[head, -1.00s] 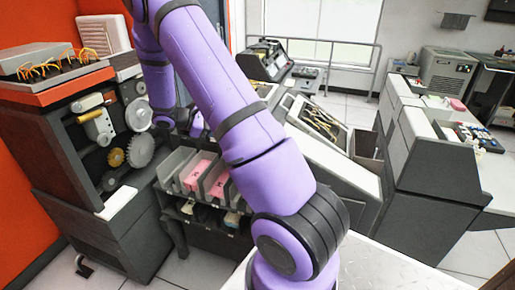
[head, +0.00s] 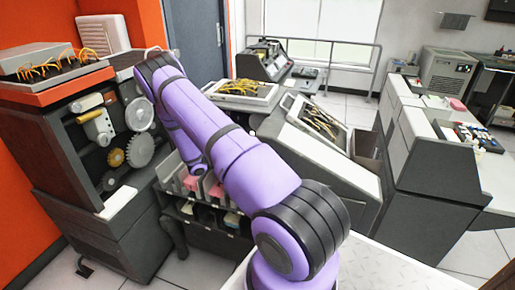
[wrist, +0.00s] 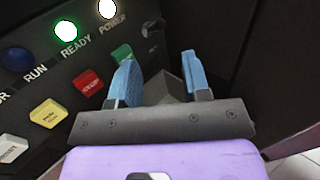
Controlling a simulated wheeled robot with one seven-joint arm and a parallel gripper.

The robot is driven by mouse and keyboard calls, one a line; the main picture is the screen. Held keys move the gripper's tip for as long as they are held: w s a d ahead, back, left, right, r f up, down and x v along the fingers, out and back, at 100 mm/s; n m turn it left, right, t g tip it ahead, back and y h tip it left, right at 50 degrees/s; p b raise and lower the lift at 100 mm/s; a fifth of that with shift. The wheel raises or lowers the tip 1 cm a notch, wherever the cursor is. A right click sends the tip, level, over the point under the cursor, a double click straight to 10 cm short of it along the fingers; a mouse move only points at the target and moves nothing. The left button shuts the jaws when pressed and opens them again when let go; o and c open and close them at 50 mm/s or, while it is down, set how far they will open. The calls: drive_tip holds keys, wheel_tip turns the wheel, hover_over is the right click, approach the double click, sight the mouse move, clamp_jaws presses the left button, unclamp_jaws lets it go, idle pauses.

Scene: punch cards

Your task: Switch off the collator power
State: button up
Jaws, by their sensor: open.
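In the wrist view a dark control panel (wrist: 62,93) fills the left side. Its POWER lamp (wrist: 107,9) is lit white and its READY lamp (wrist: 66,31) is lit green. The RUN lamp (wrist: 16,59) is dark blue. A small dark part, perhaps a switch (wrist: 153,29), sits right of the POWER lamp; its position is unclear. My gripper (wrist: 157,75) is open, with two blue fingers apart. Its left finger overlaps the view of the green button (wrist: 121,53). Contact cannot be told. In the head view my purple arm hides the gripper and panel.
Red (wrist: 87,82), yellow (wrist: 48,113) and white (wrist: 10,148) buttons lie left of my gripper. In the head view a geared machine (head: 110,150) stands left, card pockets (head: 170,178) sit below my arm, and a grey console (head: 430,160) stands right.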

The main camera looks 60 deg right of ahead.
drive_tip(key=x, duration=0.8)
drive_tip(key=shift+d, duration=0.25)
drive_tip(key=shift+s, duration=0.1)
